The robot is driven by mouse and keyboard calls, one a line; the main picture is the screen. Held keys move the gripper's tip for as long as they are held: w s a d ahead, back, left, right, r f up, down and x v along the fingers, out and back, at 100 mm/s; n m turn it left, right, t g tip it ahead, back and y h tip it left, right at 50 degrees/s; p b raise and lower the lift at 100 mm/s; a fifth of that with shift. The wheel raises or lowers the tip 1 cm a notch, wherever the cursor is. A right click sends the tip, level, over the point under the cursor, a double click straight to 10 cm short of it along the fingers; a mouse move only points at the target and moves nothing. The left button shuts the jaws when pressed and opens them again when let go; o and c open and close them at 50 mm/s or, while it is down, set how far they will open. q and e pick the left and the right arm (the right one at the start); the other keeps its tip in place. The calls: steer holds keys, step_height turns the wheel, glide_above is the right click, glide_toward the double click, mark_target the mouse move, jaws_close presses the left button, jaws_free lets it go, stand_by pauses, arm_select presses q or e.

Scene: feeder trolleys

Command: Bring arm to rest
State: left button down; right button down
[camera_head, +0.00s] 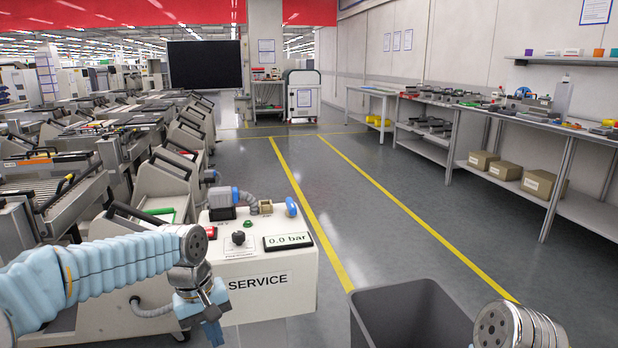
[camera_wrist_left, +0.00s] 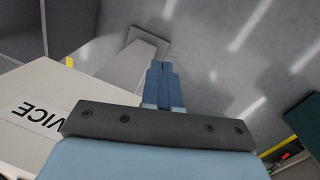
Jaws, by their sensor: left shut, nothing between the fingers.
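My left arm (camera_head: 110,268) comes in from the left in the head view, with its blue ribbed sleeve bent towards the middle. Its gripper (camera_head: 213,328) hangs downward in front of the left side of the white SERVICE box (camera_head: 290,292). In the left wrist view the blue fingers (camera_wrist_left: 161,68) are together with nothing between them. The box's lettered face (camera_wrist_left: 38,112) lies to the left of the fingers there. Part of my right arm (camera_head: 512,326) shows at the bottom right of the head view; its gripper is out of view.
A dark grey open bin (camera_head: 412,300) stands right of the box. Feeder trolleys (camera_head: 160,185) line the left. A workbench (camera_head: 580,207) with cartons below runs along the right wall. The floor aisle between yellow lines (camera_head: 375,183) is clear.

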arm_select(q)
steer(key=s+d+f+m+h, duration=0.1)
steer(key=s+d+f, duration=0.15)
steer(key=f, duration=0.85)
steer(key=s+d+f+m+h, duration=0.1)
steer(key=d+f, duration=0.2)
steer(key=f, duration=0.7)
steer(key=s+d+f+m, duration=0.1)
steer(key=s+d+f, duration=0.1)
steer(key=s+f, duration=1.2)
steer(key=shift+s+d+f+t, duration=0.15)
steer(key=shift+s+f+t, duration=0.15)
steer(key=shift+s+f, duration=0.1)
